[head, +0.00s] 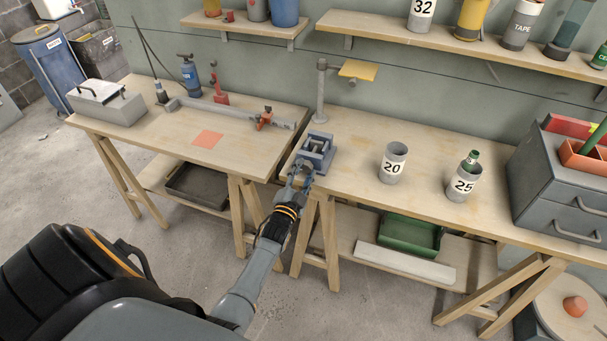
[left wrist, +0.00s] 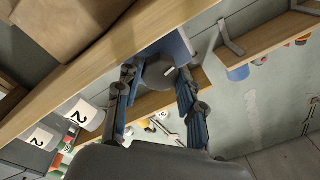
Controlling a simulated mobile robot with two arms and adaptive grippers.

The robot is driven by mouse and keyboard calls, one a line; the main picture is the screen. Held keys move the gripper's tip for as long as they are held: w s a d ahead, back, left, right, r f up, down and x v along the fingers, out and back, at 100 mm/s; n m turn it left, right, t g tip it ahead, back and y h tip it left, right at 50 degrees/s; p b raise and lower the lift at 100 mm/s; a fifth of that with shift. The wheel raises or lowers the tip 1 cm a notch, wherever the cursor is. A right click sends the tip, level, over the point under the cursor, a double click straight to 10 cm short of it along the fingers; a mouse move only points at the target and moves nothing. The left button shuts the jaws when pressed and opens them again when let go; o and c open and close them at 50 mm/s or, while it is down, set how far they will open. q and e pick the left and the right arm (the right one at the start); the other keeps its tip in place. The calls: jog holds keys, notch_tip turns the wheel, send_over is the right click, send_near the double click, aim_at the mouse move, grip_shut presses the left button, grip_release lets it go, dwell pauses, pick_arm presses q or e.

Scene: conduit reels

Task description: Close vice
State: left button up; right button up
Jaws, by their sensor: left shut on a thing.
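The blue-grey vice (head: 319,146) sits at the left front corner of the right-hand bench. A gap shows between its jaws from above; something pale is seen there, too small to make out. My left gripper (head: 299,182) is at the vice's front, just off the bench's front edge. In the left wrist view the two blue fingers of my left gripper (left wrist: 157,108) stand either side of a dark round part at the vice's front (left wrist: 160,73), apparently its handle, and are shut on it. The fingers partly hide the handle in the head view. My right gripper is not in view.
A grey post with a yellow plate (head: 357,70) rises behind the vice. A grey drawer cabinet (head: 560,185) fills the right end. The left bench (head: 165,140) holds tools.

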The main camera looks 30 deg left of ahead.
pick_arm(q)
jog(key=shift+f+m, duration=0.1)
jog(key=shift+m, duration=0.5)
jog(key=o, duration=1.2)
jog(key=shift+s+d+f, duration=0.15)
jog(key=shift+s, duration=0.45)
jog(key=v, duration=0.6)
jog(key=shift+s, duration=0.4)
